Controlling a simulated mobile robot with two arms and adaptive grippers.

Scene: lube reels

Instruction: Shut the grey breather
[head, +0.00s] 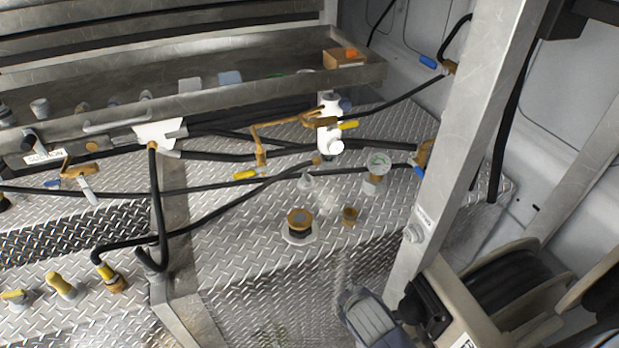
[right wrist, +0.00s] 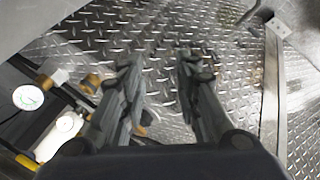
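I cannot surely pick out a grey breather. My left gripper is in neither view.
A metal tray (head: 250,98) with loose parts runs along the back. Black hoses (head: 210,156) and a white valve block (head: 329,130) cross the deck. A slanted metal post (head: 468,130) and a hose reel (head: 515,290) stand at right. Open tread plate lies front centre.

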